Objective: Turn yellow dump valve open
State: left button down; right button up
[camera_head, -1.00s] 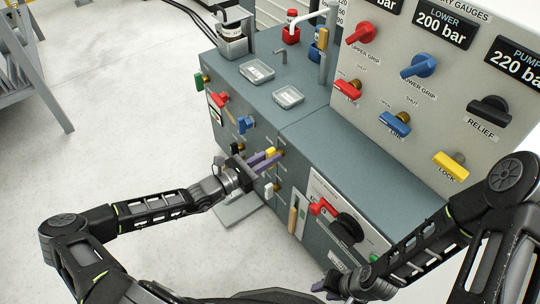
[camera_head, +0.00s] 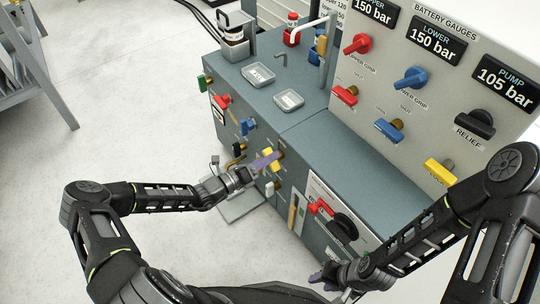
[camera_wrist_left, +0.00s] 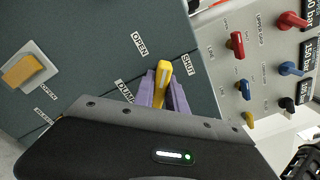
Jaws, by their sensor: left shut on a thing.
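The yellow dump valve handle (camera_head: 268,154) is on the front of the grey-blue cabinet. My left gripper (camera_head: 266,161) is at it, its purple fingers shut on the handle. In the left wrist view the yellow handle (camera_wrist_left: 162,76) lies between the two purple fingers (camera_wrist_left: 163,92). The "OPEN" label (camera_wrist_left: 139,43) and "SHUT" label (camera_wrist_left: 187,65) are on either side of the handle's end, with a partly hidden "DUMP" label (camera_wrist_left: 125,91) beside it. My right gripper (camera_head: 325,279) is low in front of the cabinet, away from the valve; its finger gap is unclear.
A gauge panel (camera_head: 432,110) with red, blue, black and yellow knobs rises at the right. It reads upper 150, lower 150 and pump 105 bar. Other coloured valves, including a blue one (camera_head: 247,126), sit near the dump valve.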

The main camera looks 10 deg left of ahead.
pick_arm(q)
jog(key=n, duration=0.3)
jog(key=shift+a+f+n, duration=0.1)
jog(key=shift+n, duration=0.3)
jog(key=n, duration=0.4)
jog(key=shift+w+f, duration=0.1)
jog(key=shift+f, duration=0.05)
jog(key=c, duration=1.4)
grip_release()
jog(key=shift+o, duration=0.2)
jog(key=v, duration=0.8)
jog(key=shift+p, duration=0.45)
